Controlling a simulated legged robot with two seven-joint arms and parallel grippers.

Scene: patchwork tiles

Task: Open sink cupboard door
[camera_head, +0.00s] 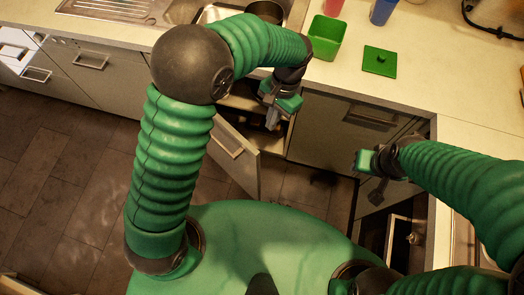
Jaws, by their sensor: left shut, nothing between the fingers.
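The sink cupboard door (236,153) stands swung outward below the sink, with a pale bar handle (225,138) on its face. Behind it the cupboard interior (245,98) is partly visible, with some dark items inside. The sink (225,14) is partly hidden by my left arm. My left gripper (272,121) is shut and empty, at the cupboard opening to the right of the door, apart from the handle. My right gripper (366,176) is at the right, in front of the corner cabinets; its fingers are too unclear to judge.
A green tub (326,38), green lid (380,61), red cup (333,7) and blue cup (382,11) stand on the counter (440,70). A closed cabinet (345,120) is right of the opening. An open cabinet (398,240) is at lower right. Tiled floor (70,190) is clear at left.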

